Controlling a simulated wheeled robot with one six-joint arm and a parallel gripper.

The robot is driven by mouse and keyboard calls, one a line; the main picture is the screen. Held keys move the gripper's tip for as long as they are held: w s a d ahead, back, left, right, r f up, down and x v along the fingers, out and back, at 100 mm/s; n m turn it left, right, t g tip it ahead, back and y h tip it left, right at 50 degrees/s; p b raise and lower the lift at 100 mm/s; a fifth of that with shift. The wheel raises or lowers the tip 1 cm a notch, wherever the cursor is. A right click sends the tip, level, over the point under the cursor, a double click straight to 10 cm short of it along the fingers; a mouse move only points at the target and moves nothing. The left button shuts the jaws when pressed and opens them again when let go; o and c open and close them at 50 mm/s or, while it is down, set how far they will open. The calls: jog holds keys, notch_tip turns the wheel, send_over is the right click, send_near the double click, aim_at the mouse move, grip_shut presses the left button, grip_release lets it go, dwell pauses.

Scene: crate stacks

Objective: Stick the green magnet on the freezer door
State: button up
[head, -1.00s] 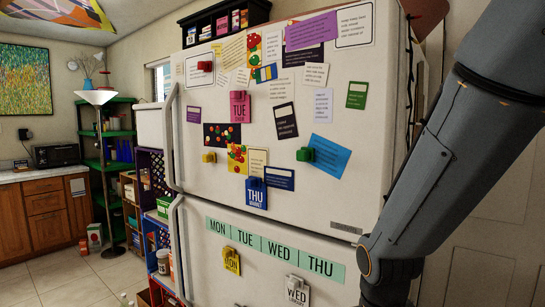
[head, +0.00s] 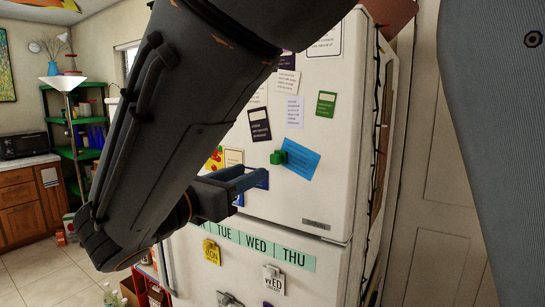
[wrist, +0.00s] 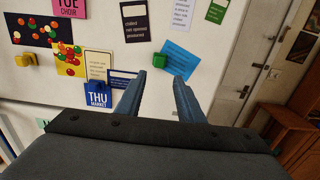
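The green magnet (head: 278,157) is on the white freezer door (head: 330,110), at the left edge of a blue card (head: 301,160). It also shows in the wrist view (wrist: 159,60), just beyond my gripper's fingers. My gripper (head: 255,176) is in front of the door, below and left of the magnet. In the wrist view my gripper (wrist: 160,78) has its two blue fingers apart, with nothing between them. The fingertips are near the lower part of the blue card; I cannot tell whether they touch it.
My arm hides much of the fridge's left side.

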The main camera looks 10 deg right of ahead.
aim_at(274, 160)
jog(key=shift+b+x, duration=1.35)
jog(key=shift+x, duration=3.6)
jog(key=shift+r, duration=0.1)
jog(key=shift+c, duration=0.3)
jog(key=c, duration=0.7)
jog(key=shift+o, duration=0.2)
jog(key=shift+p+v, duration=0.8)
jog(key=shift+v, duration=1.7)
